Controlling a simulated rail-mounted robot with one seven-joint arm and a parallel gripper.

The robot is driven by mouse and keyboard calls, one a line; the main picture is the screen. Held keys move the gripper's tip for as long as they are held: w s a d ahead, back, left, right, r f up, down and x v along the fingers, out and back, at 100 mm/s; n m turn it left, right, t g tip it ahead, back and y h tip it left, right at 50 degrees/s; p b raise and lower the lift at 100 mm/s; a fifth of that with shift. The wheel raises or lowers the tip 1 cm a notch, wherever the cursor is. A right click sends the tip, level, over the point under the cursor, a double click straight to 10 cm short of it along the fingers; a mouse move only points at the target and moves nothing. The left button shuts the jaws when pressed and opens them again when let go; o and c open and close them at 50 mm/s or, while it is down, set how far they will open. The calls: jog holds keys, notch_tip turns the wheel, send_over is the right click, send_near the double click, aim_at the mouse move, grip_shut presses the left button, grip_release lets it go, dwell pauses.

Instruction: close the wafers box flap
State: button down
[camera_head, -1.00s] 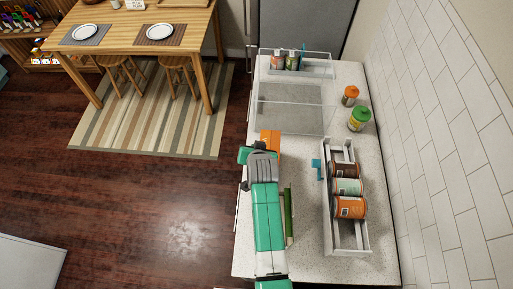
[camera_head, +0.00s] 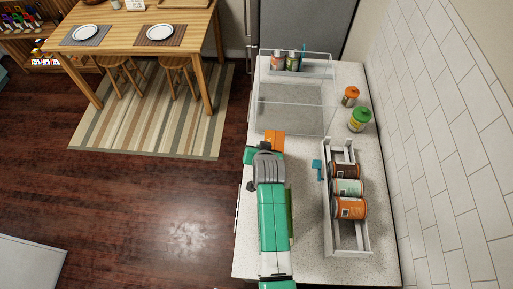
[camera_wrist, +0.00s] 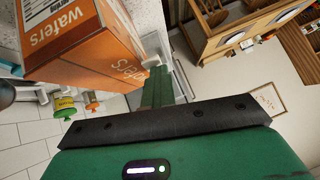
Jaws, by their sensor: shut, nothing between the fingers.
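The orange wafers box (camera_head: 274,138) stands on the counter just beyond the end of my arm, which hides part of it in the head view. In the wrist view, the wafers box (camera_wrist: 85,45) fills the upper left, with its printed faces showing. I cannot clearly make out its flap or how far it is open. My gripper (camera_wrist: 158,85) is shut and empty, right beside the box's edge in the wrist view; I cannot tell if it touches. In the head view its fingertips are hidden behind the wrist.
A white rack (camera_head: 363,240) with several cans stands to the right. A clear-walled bin (camera_head: 290,108) is at the back, with small jars behind. An orange-lidded jar (camera_head: 350,97) and a green-lidded jar (camera_head: 359,120) stand near the tiled wall. A green object (camera_head: 290,212) lies beside my arm.

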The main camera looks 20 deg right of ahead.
jog(key=s+a+r+p, duration=0.2)
jog(key=s+r, duration=0.4)
jog(key=r, duration=0.5)
jog(key=shift+s+a+p, duration=0.25)
jog(key=shift+a+p, duration=0.15)
jog(key=shift+a, duration=0.15)
